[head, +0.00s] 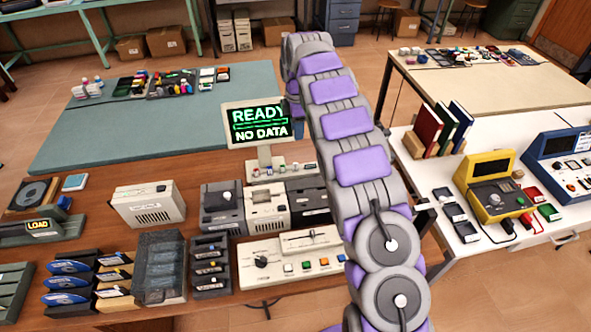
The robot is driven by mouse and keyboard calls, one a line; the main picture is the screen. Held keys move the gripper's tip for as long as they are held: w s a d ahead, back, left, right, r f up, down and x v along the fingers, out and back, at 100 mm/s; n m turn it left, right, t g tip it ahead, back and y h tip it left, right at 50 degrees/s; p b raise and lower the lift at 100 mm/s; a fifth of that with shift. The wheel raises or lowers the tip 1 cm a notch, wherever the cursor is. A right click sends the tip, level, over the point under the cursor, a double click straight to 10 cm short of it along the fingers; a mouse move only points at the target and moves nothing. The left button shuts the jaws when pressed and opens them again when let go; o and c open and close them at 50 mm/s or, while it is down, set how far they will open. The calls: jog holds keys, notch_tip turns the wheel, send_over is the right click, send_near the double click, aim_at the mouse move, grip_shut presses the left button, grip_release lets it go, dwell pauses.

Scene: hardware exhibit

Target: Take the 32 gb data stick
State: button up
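I cannot make out a data stick marked 32 gb in the head view; labels on the small items are too small to read. Small colourful pieces (88,88) stand at the left on the blue-green mat, but I cannot tell what they are. My purple and grey arm rises through the middle of the view and bends over at its top, right of the monitor. My gripper is not visible, so its state and anything in it are hidden.
A monitor (258,120) reads "READY NO DATA" behind several grey boxes and a control panel (290,258). A clear-sided bin (160,265) stands at front left. The blue-green mat (110,130) is largely bare. A white table (480,255) with yellow and blue devices stands right.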

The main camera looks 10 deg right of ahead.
jog(key=b, duration=0.2)
send_over(296, 164)
jog(key=f, duration=1)
jog(key=shift+w+d+f, duration=0.1)
jog(key=shift+w+f, duration=0.15)
jog(key=shift+f, duration=0.1)
jog(key=shift+f+b, duration=1)
jog(key=shift+f, duration=1.85)
jog(key=shift+r, duration=0.1)
grip_shut()
